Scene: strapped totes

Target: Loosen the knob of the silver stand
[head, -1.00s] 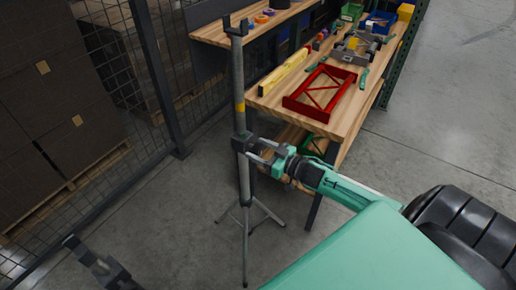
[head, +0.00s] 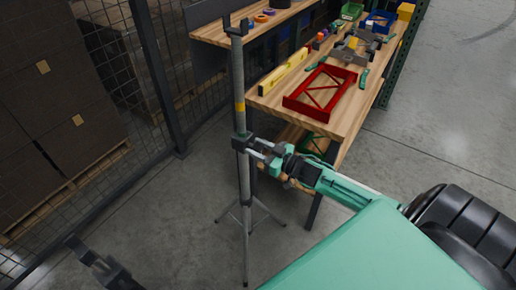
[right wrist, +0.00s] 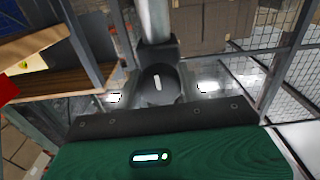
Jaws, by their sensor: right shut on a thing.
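The silver stand (head: 239,85) is upright on spread tripod legs, with a yellow band on its pole and a dark fork on top. A dark collar grips the pole at mid height. Its round black knob (right wrist: 160,88) faces me in the right wrist view and bears a white mark, nearly upright. My right gripper (head: 257,149) reaches the collar from the right and is shut on the knob; its fingers (right wrist: 158,88) lie on either side. The knob is mostly hidden in the head view. My left gripper does not show.
A wooden bench (head: 345,122) with a red frame (head: 320,92) and a yellow level (head: 284,73) stands close behind my right arm. A mesh fence (head: 160,75) is on the left. A dark forked piece (head: 98,266), unclear what, shows at lower left.

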